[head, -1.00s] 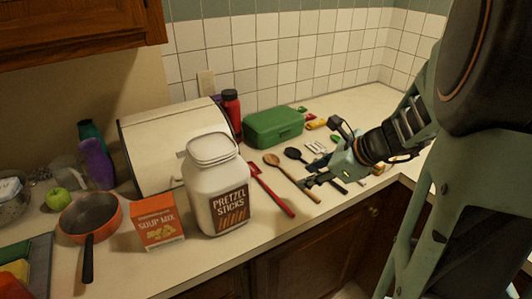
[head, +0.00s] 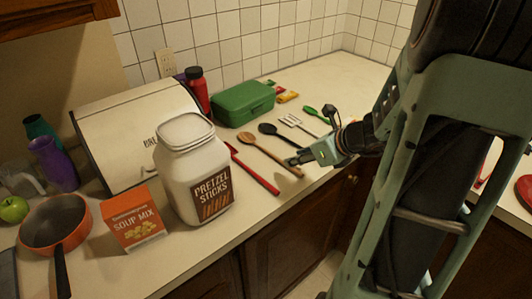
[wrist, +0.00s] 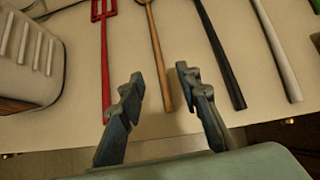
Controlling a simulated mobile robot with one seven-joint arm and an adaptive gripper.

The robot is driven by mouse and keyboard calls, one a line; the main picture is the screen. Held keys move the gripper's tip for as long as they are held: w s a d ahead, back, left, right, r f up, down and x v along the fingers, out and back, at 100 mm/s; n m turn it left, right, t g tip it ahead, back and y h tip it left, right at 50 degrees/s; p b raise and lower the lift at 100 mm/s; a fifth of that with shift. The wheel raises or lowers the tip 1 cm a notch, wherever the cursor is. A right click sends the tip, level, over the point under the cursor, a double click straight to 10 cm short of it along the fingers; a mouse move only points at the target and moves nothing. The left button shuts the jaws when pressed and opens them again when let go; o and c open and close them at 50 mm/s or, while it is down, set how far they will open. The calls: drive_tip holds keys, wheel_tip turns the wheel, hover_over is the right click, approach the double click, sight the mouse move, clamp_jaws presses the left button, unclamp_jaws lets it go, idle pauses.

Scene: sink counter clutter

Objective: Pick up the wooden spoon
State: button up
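The wooden spoon (head: 270,153) lies on the counter, its bowl toward the wall and its handle toward the front edge. In the wrist view the spoon's handle (wrist: 157,55) runs down between my fingers, with its end near the counter's front edge. My gripper (wrist: 160,80) is open, one finger on each side of the handle in the picture. Nothing is held. In the head view my gripper (head: 297,160) is beside the handle's front end, to its right and partly over it. Its exact height above the counter cannot be told.
A red slotted utensil (wrist: 104,50) lies left of the spoon and a black utensil (wrist: 222,55) right of it. A slotted turner (head: 297,124) and a green utensil (head: 317,114) lie farther right. A pretzel jar (head: 191,172) and a green box (head: 243,102) stand near.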

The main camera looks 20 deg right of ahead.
sight(269, 153)
drive_tip(key=x, duration=0.5)
drive_tip(key=shift+w+a+b, duration=0.1)
drive_tip(key=shift+w+b, duration=0.1)
drive_tip(key=shift+b, duration=0.15)
clamp_jaws()
